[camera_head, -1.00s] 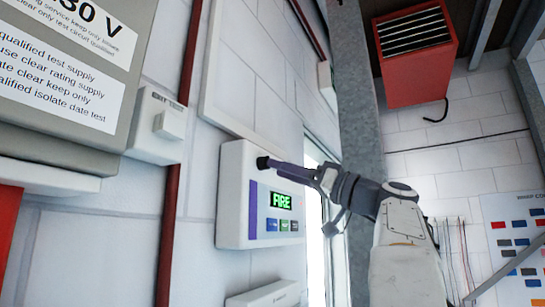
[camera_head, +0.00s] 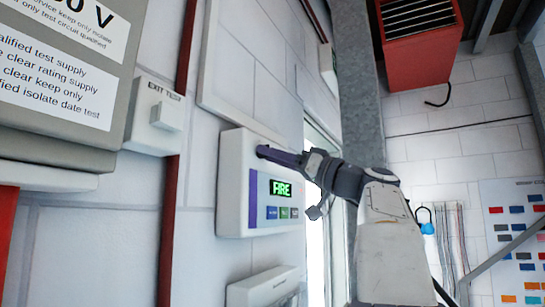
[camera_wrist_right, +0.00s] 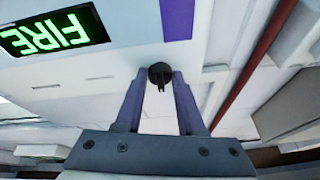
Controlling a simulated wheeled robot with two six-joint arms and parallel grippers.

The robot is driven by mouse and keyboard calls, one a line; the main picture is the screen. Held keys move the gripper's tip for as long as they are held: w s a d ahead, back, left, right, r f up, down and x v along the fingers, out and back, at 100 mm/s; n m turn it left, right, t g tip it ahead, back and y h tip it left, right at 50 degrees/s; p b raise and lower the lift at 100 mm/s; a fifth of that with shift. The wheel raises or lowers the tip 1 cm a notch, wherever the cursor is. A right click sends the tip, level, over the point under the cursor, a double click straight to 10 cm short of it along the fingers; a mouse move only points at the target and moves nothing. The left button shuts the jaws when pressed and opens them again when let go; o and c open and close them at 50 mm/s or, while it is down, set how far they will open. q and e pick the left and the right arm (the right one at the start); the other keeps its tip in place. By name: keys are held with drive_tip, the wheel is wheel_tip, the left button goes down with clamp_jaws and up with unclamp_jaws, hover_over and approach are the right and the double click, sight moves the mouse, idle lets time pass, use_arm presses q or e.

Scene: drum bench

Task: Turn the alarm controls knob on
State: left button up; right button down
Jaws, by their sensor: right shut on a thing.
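The alarm controls panel (camera_head: 234,182) is a white box on the wall with a purple strip, a green FIRE display (camera_head: 281,188) and a row of small buttons below it. Its black knob (camera_wrist_right: 160,74) shows in the right wrist view between the fingertips. My right gripper (camera_head: 268,153) reaches in from the right at the panel's upper part, and it also shows in the right wrist view (camera_wrist_right: 160,82). Its two purple fingers are shut on the knob, one on each side. In the head view the fingers mostly hide the knob. My left gripper is not in view.
An EXIT TEST switch box (camera_head: 156,116) is on the wall to the left, beside a red pipe (camera_head: 168,220). A white box (camera_head: 264,288) sits below the panel. A grey post (camera_head: 358,110) stands behind my right arm.

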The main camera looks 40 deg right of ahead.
drive_tip(key=shift+m, duration=0.3)
drive_tip(key=shift+s+a+r+m+g+h+p, duration=0.15)
drive_tip(key=shift+m+g+h+p, duration=0.85)
drive_tip(key=shift+m, duration=2.65)
drive_tip(key=shift+a+r+m+h+p, duration=0.3)
drive_tip(key=shift+m+h, duration=1.5)
drive_tip(key=shift+m, duration=1.8)
drive_tip(key=shift+s+a+r+m+g+h+p, duration=0.15)
drive_tip(key=shift+m+g+h+p, duration=0.85)
drive_tip(key=shift+m, duration=2.65)
drive_tip(key=shift+t+b, duration=0.3)
drive_tip(key=shift+t, duration=0.2)
drive_tip(key=c, duration=0.8)
unclamp_jaws()
drive_tip(key=shift+h, duration=0.4)
